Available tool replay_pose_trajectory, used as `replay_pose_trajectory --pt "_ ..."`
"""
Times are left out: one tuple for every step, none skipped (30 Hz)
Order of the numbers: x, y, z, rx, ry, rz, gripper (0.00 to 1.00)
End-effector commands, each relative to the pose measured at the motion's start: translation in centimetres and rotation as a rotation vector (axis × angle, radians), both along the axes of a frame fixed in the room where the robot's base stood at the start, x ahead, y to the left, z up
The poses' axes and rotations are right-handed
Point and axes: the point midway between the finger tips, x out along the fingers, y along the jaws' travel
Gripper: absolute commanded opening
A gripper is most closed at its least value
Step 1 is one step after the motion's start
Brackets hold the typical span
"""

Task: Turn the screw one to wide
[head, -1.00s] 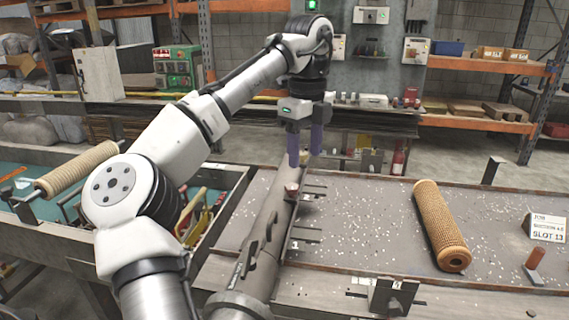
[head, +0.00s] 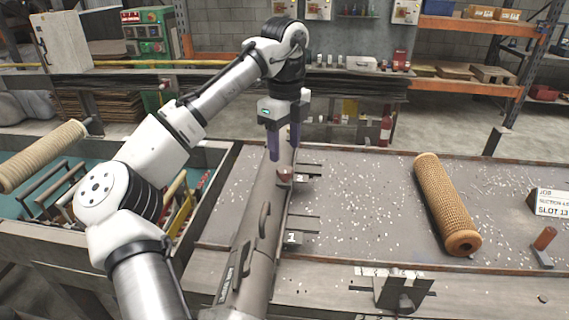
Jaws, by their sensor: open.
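A long grey-brown tube (head: 262,220) with slots in its side runs from the near edge back along the bench. A small reddish-brown knob (head: 285,175) stands at its far part, beside a flat bracket (head: 308,170). A similar bracket nearer to me carries a tag marked 1 (head: 292,238). I cannot tell which part is screw one. My gripper (head: 284,146) points down above the far part of the tube. Its purple fingers are apart with nothing seen between them. The fingertips appear just above and behind the knob; contact cannot be told.
A tan mesh roll (head: 445,205) lies on the bench (head: 360,200) to the right, near a sign reading SLOT 13 (head: 552,203). A metal bracket (head: 392,290) stands at the front. A teal bin (head: 30,205) with tools and another roll (head: 40,158) is left. White chips litter the bench.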

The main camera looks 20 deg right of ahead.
Motion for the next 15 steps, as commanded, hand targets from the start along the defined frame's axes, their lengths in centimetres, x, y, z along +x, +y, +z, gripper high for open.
replay_pose_trajectory --pt "0.0 0.0 -1.1 -0.002 0.005 -0.003 0.53" --pt "0.0 0.0 -1.5 -0.001 0.003 -0.002 0.53" --pt "0.0 0.0 -2.2 -0.002 0.004 -0.002 0.53" --pt "-0.1 0.0 -2.6 -0.001 0.003 -0.002 0.53" --pt "-0.1 0.0 -3.0 -0.002 0.002 -0.001 0.53" --pt "0.0 0.0 -3.5 -0.001 0.003 0.000 0.53" --pt "0.0 0.0 -3.9 -0.001 0.002 0.000 0.53" --pt "0.0 0.0 -4.3 -0.001 0.002 0.000 0.53" --pt "0.0 0.0 -4.6 -0.001 0.001 0.001 0.53" --pt "0.0 0.0 -4.8 -0.001 0.001 0.001 0.53" --pt "0.0 0.0 -5.0 -0.001 0.001 0.001 0.53" --pt "0.0 0.0 -5.3 -0.001 0.001 0.001 0.53" --pt "0.0 0.0 -5.4 -0.001 0.001 0.001 0.53" --pt "0.0 0.0 -5.5 0.000 0.000 0.001 0.53" --pt "0.0 0.0 -5.5 0.000 0.000 0.001 0.53"
